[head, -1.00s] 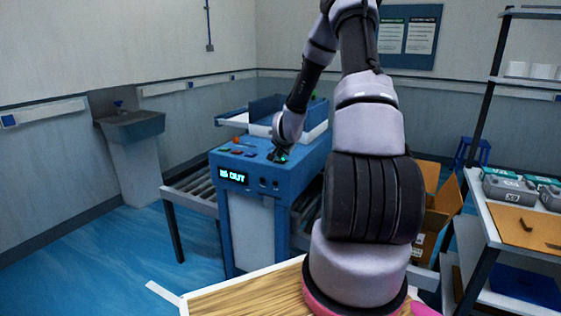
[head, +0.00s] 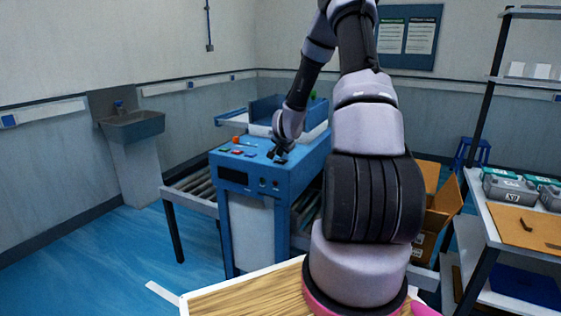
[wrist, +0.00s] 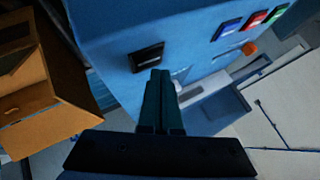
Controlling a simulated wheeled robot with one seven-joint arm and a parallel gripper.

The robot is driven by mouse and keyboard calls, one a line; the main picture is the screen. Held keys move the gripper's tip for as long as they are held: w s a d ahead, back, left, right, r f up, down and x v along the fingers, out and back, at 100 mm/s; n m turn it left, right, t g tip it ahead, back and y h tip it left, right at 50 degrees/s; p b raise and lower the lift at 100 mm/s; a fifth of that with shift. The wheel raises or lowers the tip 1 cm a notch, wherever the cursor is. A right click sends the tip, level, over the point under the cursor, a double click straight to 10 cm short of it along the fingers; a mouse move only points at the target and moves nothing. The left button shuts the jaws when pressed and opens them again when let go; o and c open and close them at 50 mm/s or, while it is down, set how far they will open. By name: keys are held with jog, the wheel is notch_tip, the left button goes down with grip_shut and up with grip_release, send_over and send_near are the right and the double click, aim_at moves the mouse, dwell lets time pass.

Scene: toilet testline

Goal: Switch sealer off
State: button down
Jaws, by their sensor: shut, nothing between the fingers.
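The sealer (head: 285,180) is a blue machine with a roller conveyor through it. Its display (head: 234,176) is dark. A black rocker switch (wrist: 147,57) is on its top panel in the wrist view, with no light showing on it. My gripper (head: 275,157) is over the right part of that panel. In the wrist view my gripper (wrist: 160,75) is shut and empty, with its fingertips just beside the switch. I cannot tell whether they touch it.
Blue, red and green buttons (wrist: 254,19) and an orange knob (wrist: 249,48) are on the same panel. A cardboard box (head: 437,205) stands right of the sealer, and a shelf with grey cases (head: 508,190) is at the right. Floor left of the sealer is clear.

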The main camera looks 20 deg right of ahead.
aim_at(280, 161)
jog(key=shift+r, duration=3)
jog(key=s+a+r+n+y, duration=0.1)
jog(key=s+a+r+n, duration=0.2)
jog(key=s+a+r, duration=0.55)
jog(key=s+a+r+n+y, duration=0.2)
jog(key=s+a+r, duration=0.3)
jog(key=r, duration=0.6)
jog(key=s+a+r+n, duration=0.1)
jog(key=s+a+r, duration=0.1)
jog(key=s, duration=0.9)
jog(key=s+a+r+n+g+y, duration=0.1)
jog(key=s+a+r+n, duration=0.1)
jog(key=s, duration=0.9)
jog(key=shift+s+r+g+y, duration=0.15)
jog(key=shift+r+g+y, duration=0.15)
jog(key=shift+r, duration=0.5)
jog(key=shift+a, duration=0.1)
